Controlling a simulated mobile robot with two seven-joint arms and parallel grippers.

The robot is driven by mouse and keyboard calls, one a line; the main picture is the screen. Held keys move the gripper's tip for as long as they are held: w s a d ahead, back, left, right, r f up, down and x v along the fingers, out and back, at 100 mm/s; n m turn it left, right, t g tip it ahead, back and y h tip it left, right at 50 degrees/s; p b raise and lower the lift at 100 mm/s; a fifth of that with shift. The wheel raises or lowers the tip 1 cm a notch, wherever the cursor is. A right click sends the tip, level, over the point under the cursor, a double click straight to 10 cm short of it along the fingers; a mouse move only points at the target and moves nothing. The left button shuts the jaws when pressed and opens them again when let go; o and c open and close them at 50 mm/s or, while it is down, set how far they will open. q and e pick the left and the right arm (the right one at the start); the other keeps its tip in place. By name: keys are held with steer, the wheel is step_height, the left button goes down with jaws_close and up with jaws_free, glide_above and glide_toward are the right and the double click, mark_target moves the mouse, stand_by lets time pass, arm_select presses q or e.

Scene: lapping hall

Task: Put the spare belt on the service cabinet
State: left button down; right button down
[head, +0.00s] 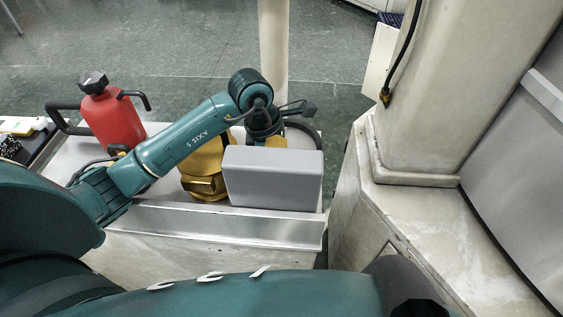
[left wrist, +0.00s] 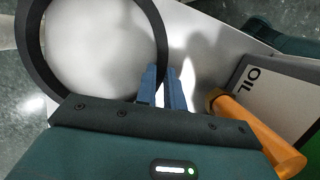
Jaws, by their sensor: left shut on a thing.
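The spare belt, a black ring (left wrist: 27,40), fills the left of the left wrist view; in the head view only a dark arc of it (head: 312,129) shows behind the grey box. My left gripper (left wrist: 161,88) is shut on the belt's near right side, its blue fingers on the band. In the head view this gripper (head: 268,138) is partly hidden behind the grey box. The belt is over a white-topped cabinet (head: 160,217), seemingly the service cabinet; I cannot tell whether it touches the top. My right gripper is not in view.
A red can (head: 112,120) stands at the cabinet's left. A yellow item (head: 205,170) and a grey box (head: 272,180) stand by my left forearm. A machine column (head: 440,90) rises at right.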

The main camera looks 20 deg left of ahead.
arm_select(q)
steer(key=shift+f, duration=0.15)
steer(key=c, duration=1.5)
jaws_free()
steer(key=v, duration=1.2)
steer(key=shift+r, duration=0.2)
